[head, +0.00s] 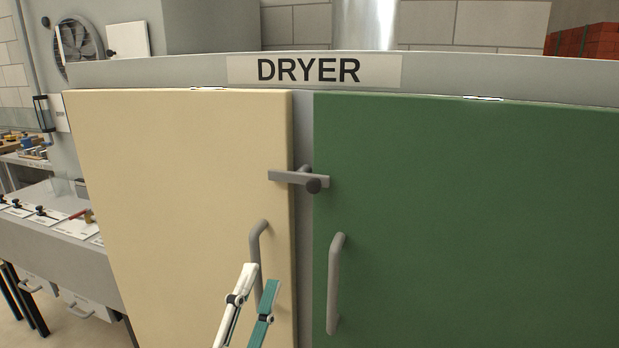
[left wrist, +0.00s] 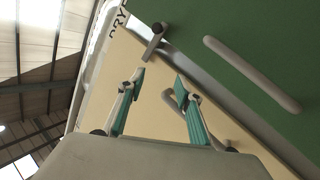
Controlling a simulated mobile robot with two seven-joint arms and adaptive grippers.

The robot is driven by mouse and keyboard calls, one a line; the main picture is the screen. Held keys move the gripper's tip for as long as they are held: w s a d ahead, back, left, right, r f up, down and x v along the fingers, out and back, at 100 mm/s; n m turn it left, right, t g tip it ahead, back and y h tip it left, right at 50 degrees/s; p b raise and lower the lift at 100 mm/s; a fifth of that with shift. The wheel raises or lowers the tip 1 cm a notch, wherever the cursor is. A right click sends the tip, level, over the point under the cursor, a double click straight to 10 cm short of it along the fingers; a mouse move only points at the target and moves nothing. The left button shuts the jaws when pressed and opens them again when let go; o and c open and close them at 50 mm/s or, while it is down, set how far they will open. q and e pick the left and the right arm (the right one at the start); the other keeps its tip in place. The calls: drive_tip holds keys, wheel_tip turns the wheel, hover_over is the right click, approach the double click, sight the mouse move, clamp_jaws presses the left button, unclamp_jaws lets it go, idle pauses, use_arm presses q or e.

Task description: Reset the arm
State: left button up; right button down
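My left gripper (head: 260,277) is in front of the dryer's cream left door, just below the top of that door's grey handle (head: 259,232). Its white and teal fingers stand apart with nothing between them. They also show apart in the left wrist view (left wrist: 159,78). There the cream door's handle (left wrist: 178,96) is partly hidden behind one finger. I cannot tell whether a finger touches the handle. My right gripper is in neither view.
The cream door (head: 180,180) and green door (head: 470,210) look closed. A grey turn latch (head: 298,179) lies across the gap between them. The green door has its own handle (head: 335,285). A grey workbench (head: 50,235) with tools stands at the left.

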use_arm(q)
drive_tip(key=s+a+f+m+g, duration=0.15)
drive_tip(key=f+m+g, duration=0.25)
drive_tip(key=f+m, duration=0.75)
drive_tip(key=s+a+f+m+g, duration=0.1)
drive_tip(key=s+f+m+g, duration=0.35)
drive_tip(key=f, duration=1.15)
drive_tip(key=s+a+f+m+g+y, duration=0.1)
drive_tip(key=s+a+f+m+y, duration=0.1)
drive_tip(key=f, duration=0.6)
drive_tip(key=s+a+f+m+g+y, duration=0.1)
drive_tip(key=s+a+f+m+g, duration=0.1)
drive_tip(key=s+a+f+m, duration=0.3)
wheel_tip(320, 180, down, 4)
drive_tip(key=shift+a+r+y, duration=0.1)
drive_tip(key=shift+a+y, duration=0.3)
drive_tip(key=shift+a, duration=0.8)
drive_tip(key=shift+g, duration=0.25)
drive_tip(key=shift+c, duration=1)
drive_tip(key=shift+s, duration=0.1)
